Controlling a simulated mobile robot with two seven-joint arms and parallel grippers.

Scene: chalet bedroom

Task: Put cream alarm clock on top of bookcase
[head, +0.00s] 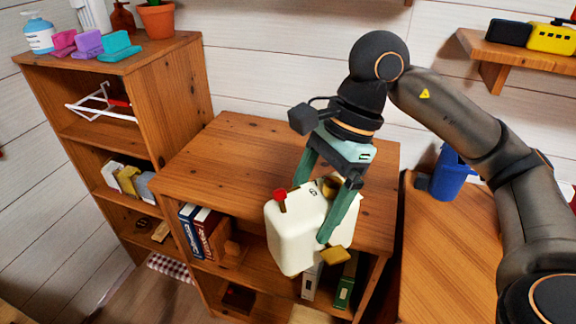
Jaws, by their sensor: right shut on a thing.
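The cream alarm clock (289,240) is a blocky cream-white body with a red button and brass-coloured parts. My right gripper (312,207) points down and is shut on it, its green fingers on either side. The clock appears in front of the low wooden bookcase (245,150), overlapping its front top edge and shelf in the picture. I cannot tell its exact height over the top. A taller wooden bookcase (165,65) stands to the left. The clock hides part of the low bookcase. My left gripper is not in view.
The low bookcase's visible top is bare; books (200,228) stand on its shelf. A desk (440,240) with a blue cup (449,175) is right, below a wall shelf (515,55).

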